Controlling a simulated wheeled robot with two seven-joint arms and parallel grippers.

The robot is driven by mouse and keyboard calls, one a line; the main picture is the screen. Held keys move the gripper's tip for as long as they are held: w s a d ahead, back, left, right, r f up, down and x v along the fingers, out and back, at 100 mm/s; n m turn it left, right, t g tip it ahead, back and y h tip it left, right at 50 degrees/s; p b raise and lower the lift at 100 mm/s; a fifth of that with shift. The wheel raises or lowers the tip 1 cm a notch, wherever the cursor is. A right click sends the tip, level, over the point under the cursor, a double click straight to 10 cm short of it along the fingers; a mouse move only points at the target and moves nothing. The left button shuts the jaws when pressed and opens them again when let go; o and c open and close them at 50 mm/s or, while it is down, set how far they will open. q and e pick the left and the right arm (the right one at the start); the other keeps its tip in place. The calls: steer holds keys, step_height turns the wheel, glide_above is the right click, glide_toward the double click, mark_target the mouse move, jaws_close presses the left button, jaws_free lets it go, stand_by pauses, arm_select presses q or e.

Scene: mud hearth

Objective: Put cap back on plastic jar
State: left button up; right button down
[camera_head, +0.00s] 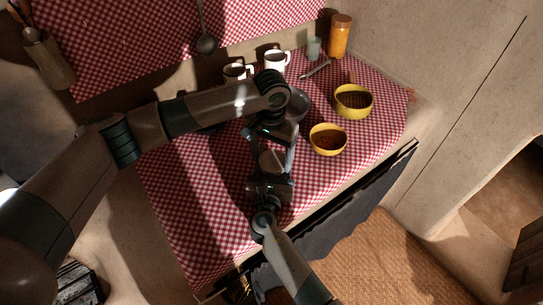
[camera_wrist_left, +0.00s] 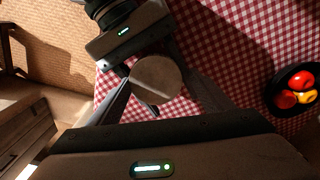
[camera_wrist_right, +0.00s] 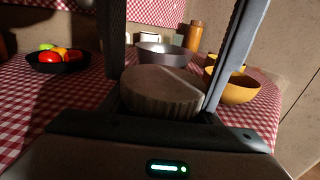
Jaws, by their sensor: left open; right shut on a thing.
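A round beige cap with ribbed sides (camera_wrist_right: 162,90) sits between the fingers of my right gripper (camera_wrist_right: 172,60). In the head view the cap (camera_head: 271,163) is above the checked cloth, between my two grippers. My right gripper (camera_head: 270,178) is shut on it. My left gripper (camera_head: 271,145) is open, its fingers pointing toward the cap. In the left wrist view the cap (camera_wrist_left: 157,79) shows between my left fingers, and I cannot tell whether they touch it. An orange jar (camera_head: 340,38) stands at the back right; whether it is the plastic jar is unclear.
Two yellow bowls (camera_head: 328,140) (camera_head: 353,101) stand right of my grippers. A grey bowl (camera_head: 298,105) is partly hidden by my left arm. White mugs (camera_head: 277,61) stand at the back. A dark bowl of fruit (camera_wrist_right: 60,62) shows in the right wrist view. The cloth's front left is clear.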

arm_select(q)
steer(key=shift+s+a+f, duration=0.1)
steer(key=shift+f, duration=0.35)
steer(key=shift+s+a+f, duration=0.1)
steer(key=shift+f, duration=0.35)
steer(key=shift+d+r, duration=0.15)
steer(key=shift+r, duration=0.8)
steer(key=shift+d+r, duration=0.1)
steer(key=shift+r, duration=1.25)
steer(key=shift+w+r, duration=0.1)
steer(key=shift+r, duration=0.05)
steer(key=shift+c, duration=1.2)
step_height(320, 180, up, 3)
steer(key=n, duration=0.5)
steer(key=shift+w+a+r+n, duration=0.1)
steer(key=shift+r+n, duration=0.05)
steer(key=shift+n, duration=0.25)
step_height(320, 180, up, 2)
steer(key=n, duration=0.4)
steer(key=shift+r+n, duration=0.4)
steer(key=shift+n, duration=0.35)
steer(key=shift+r+n, duration=0.35)
steer(key=shift+n, duration=0.4)
steer(key=shift+f, duration=0.1)
steer(key=shift+f, duration=3.9)
